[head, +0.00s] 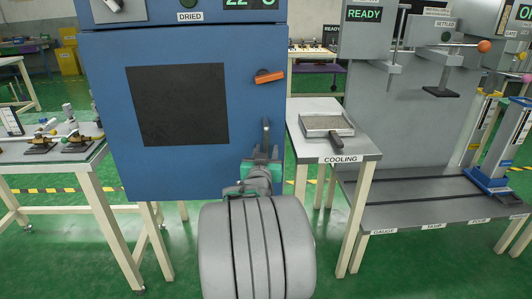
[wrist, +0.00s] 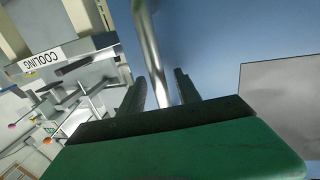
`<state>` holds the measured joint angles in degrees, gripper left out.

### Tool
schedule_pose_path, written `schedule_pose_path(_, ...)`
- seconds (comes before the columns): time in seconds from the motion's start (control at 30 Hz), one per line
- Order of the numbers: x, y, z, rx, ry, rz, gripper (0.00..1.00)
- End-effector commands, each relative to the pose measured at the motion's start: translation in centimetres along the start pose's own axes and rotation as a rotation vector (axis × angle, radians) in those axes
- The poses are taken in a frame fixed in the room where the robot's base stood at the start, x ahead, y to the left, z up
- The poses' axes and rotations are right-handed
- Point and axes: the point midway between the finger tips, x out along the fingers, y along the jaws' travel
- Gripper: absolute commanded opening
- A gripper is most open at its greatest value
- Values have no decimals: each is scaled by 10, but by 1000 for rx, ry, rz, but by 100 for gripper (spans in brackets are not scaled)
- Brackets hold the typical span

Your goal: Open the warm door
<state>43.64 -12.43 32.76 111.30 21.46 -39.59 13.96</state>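The blue cabinet's door (head: 180,175) has a dark window (head: 178,105) and appears closed. An orange lever (head: 269,76) sits at the door's upper right, tilted slightly. My gripper (head: 266,127) is in front of the door's lower right side, below the lever. In the wrist view, a shiny metal bar (wrist: 150,55) runs down between the two fingers of my gripper (wrist: 160,85), with gaps showing on both sides. The fingers are apart. The bar's lower end is hidden behind the gripper body. The door's blue face (wrist: 225,40) and window (wrist: 285,105) show behind.
A table labelled COOLING (head: 366,152) stands close on the right, carrying a sieve tray (head: 327,125). A grey bench (head: 440,215) with instruments is farther right. A table with brass fittings (head: 40,155) stands left. A display above the door reads about 22 degrees.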

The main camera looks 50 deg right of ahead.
Motion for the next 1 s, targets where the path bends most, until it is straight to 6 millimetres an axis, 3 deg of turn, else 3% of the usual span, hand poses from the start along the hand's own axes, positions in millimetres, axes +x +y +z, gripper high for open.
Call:
schedule_pose_path(0.1,0,0,0,0,0,0,40)
schedule_pose_path(0.6,-1,0,0,0,0,-1,0)
schedule_pose_path(1.0,-1,0,0,1,0,-1,0)
